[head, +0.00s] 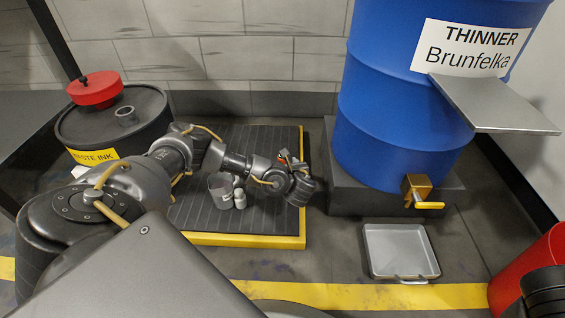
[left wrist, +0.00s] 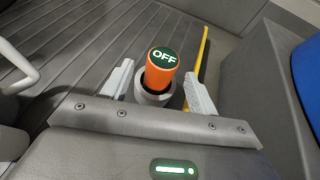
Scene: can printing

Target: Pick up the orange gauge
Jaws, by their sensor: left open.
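The orange gauge (left wrist: 161,73) is an upright orange cylinder with a green top marked "OFF". In the left wrist view its lower end sits in a round grey collar (left wrist: 154,97). My left gripper (left wrist: 158,80) is open, with one pale ridged finger on each side of the gauge and a visible gap to each. In the head view my left gripper (head: 300,181) is over the right part of the dark ribbed mat, and its wrist mostly hides the gauge. My right gripper is not in view.
A blue thinner drum (head: 395,110) stands on a dark block to the right. A metal tray (head: 400,240) lies on the floor. A waste ink drum (head: 125,128) stands left.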

